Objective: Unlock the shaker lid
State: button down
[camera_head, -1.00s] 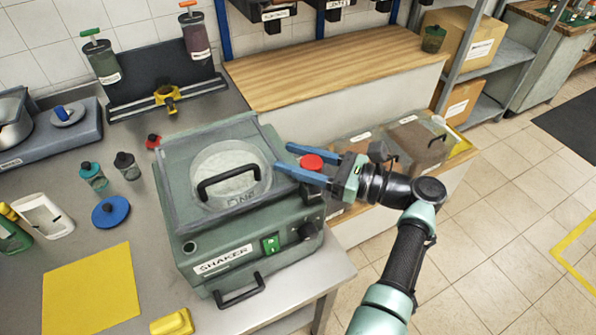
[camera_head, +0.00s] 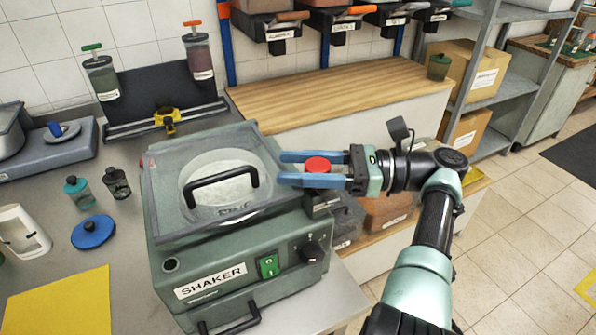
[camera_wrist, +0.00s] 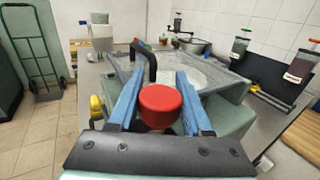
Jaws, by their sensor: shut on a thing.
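The green-grey shaker (camera_head: 215,292) stands on the counter, its framed clear lid (camera_head: 163,206) lying flat and down. A black handle (camera_head: 221,187) crosses the lid. A round red knob (camera_head: 317,164) sits at the lid's right side; it also shows in the wrist view (camera_wrist: 160,98). My gripper (camera_head: 312,168) comes in from the right, its blue fingers shut on the red knob, one on each side. The fingertips reach past the knob to the lid's edge. The knob's lower part is hidden.
A dark dial (camera_head: 312,251) and a green switch (camera_head: 268,266) are on the shaker's front. Small jars (camera_head: 117,183) and a blue disc (camera_head: 93,232) lie left. A wooden bench top (camera_head: 330,75) is behind. Storage boxes (camera_head: 388,207) sit right, under my arm.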

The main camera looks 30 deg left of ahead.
dwell(0.3)
jog(key=shift+c, duration=1.7)
grip_release()
jog(key=shift+r, duration=0.1)
